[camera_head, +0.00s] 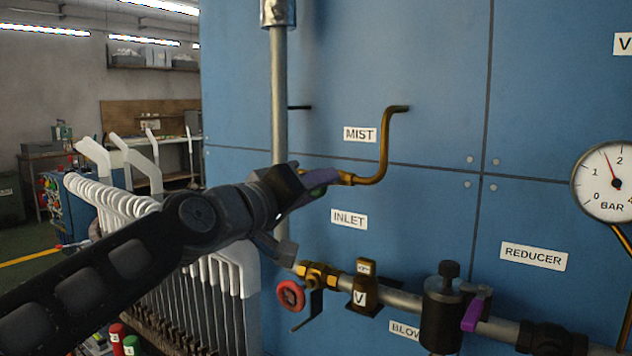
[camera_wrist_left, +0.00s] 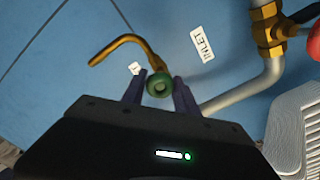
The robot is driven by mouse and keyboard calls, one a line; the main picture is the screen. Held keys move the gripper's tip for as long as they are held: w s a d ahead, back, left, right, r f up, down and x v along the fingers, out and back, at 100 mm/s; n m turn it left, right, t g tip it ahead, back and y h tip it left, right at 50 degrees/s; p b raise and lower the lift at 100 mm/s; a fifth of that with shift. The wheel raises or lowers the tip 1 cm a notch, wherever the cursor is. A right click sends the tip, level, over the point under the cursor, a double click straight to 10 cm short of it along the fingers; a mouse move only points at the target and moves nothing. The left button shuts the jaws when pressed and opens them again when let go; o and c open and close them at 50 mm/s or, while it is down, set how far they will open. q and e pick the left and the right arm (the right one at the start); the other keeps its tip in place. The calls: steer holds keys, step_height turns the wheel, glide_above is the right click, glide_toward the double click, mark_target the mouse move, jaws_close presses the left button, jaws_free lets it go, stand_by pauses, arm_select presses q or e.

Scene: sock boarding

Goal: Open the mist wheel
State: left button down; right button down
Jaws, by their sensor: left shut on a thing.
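The mist wheel (camera_wrist_left: 158,84) is a small green handwheel at the end of a bent brass pipe (camera_head: 384,150), below the MIST label (camera_head: 360,134). In the head view only a green sliver of the wheel (camera_head: 318,191) shows between the fingers. My left gripper (camera_head: 316,183) has its purple fingers shut on the wheel, one finger on each side, as the left wrist view shows. My right gripper is in neither view.
A vertical grey pipe (camera_head: 279,95) runs close behind my left gripper. Below are a red wheel (camera_head: 290,295), brass fittings and a valve with a purple lever (camera_head: 473,314). A pressure gauge (camera_head: 606,182) is at the right. White sock boards (camera_head: 222,282) stand at the left.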

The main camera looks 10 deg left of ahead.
arm_select(q)
steer(key=n+p, duration=0.2)
steer(key=n, duration=0.5)
steer(key=n+p, duration=0.1)
steer(key=n, duration=0.3)
steer(key=shift+n, duration=0.4)
steer(key=shift+n+p, duration=0.45)
steer(key=shift+n, duration=0.75)
steer(key=c, duration=0.9)
jaws_free()
steer(key=shift+c, duration=0.2)
steer(key=shift+s, duration=0.1)
steer(key=v, duration=0.7)
steer(key=shift+s, duration=0.3)
